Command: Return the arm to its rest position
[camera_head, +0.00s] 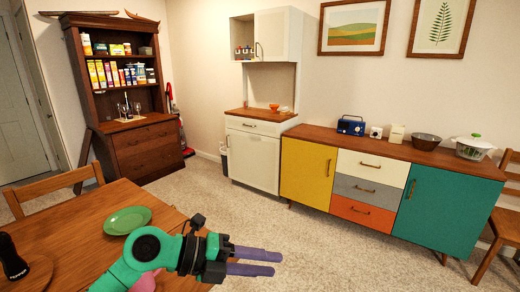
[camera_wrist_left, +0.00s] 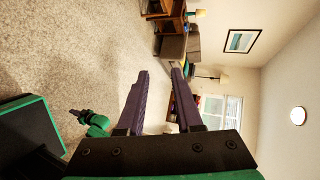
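My left gripper (camera_head: 275,263) reaches in from the lower left in the head view, past the right side of the dining table (camera_head: 75,230). Its purple fingers point right and stand apart with nothing between them. The left wrist view also shows both fingers (camera_wrist_left: 161,72) with an empty gap. My right gripper (camera_wrist_left: 77,113) seems to show small and dark at the end of a green arm at the left of the wrist view; its fingers are too small to read. It does not show in the head view.
A green plate (camera_head: 128,220) and a dark pepper mill (camera_head: 11,258) are on the table. A wooden chair (camera_head: 55,185) stands behind it. A wooden hutch (camera_head: 145,150), a white cabinet (camera_head: 255,155) and a colourful sideboard (camera_head: 310,172) line the walls. Carpet in between is clear.

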